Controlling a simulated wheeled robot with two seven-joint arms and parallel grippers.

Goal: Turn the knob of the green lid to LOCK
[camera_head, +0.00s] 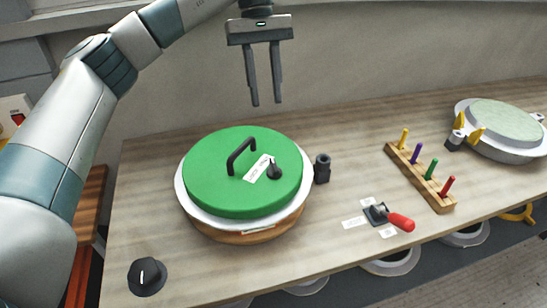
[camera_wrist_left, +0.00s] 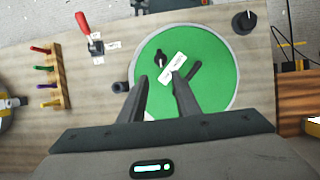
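The green lid (camera_head: 225,192) sits on a round white-rimmed mould on the table. It has a black arched handle (camera_head: 240,154), a white label (camera_head: 257,169) and a small black knob (camera_head: 274,170) to the right of the label. The label's words are too small to read. My left gripper (camera_head: 264,104) is open and empty, above and behind the lid, pointing down; its fingers also show in the left wrist view (camera_wrist_left: 160,80). My right gripper is out of view.
A black dial (camera_head: 147,276) is at the front left. A black cylinder (camera_head: 322,168) stands right of the lid. The table behind the lid is clear.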

